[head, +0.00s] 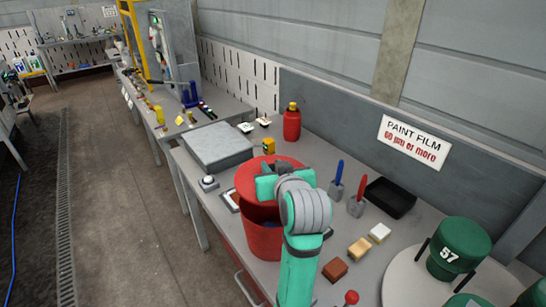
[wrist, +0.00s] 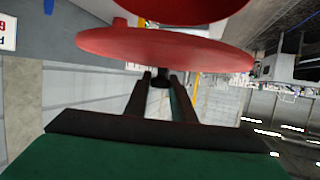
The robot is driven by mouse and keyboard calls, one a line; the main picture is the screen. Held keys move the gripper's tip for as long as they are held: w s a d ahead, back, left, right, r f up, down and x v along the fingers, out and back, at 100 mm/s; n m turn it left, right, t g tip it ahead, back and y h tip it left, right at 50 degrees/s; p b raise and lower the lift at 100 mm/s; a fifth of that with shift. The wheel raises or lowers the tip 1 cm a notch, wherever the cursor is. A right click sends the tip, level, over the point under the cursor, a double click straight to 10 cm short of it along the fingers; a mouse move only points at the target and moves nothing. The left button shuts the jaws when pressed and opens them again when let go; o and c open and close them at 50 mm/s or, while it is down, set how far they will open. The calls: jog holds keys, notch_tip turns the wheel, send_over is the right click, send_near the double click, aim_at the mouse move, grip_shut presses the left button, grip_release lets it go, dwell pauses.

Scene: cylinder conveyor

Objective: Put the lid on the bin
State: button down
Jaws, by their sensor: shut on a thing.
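The red bin (head: 262,240) stands on the grey workbench, partly hidden behind my arm. The round red lid (head: 254,178) is over the bin's mouth, with a dark gap showing between them at the front. My gripper (head: 278,170) is above the lid and shut on its knob. In the wrist view the lid (wrist: 165,50) spans the upper picture, and my gripper's fingers (wrist: 160,82) close on its dark knob. Red of the bin (wrist: 185,8) shows beyond the lid, apart from it. Whether the lid touches the rim anywhere is hidden.
A grey box (head: 218,146) stands left of the bin, with a push button (head: 208,182) near it. A red bottle (head: 292,122) and yellow can (head: 268,146) stand behind. Green cylinders (head: 458,248) stand at far right.

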jog(key=shift+w+f, duration=0.15)
jog(key=shift+f, duration=0.1)
jog(key=shift+a+f, duration=0.1)
jog(key=shift+f, duration=3)
jog(key=shift+f, duration=0.75)
jog(key=c, duration=1.4)
grip_release()
jog(key=shift+c, duration=0.2)
jog(key=v, duration=1.1)
jog(key=shift+a, duration=0.1)
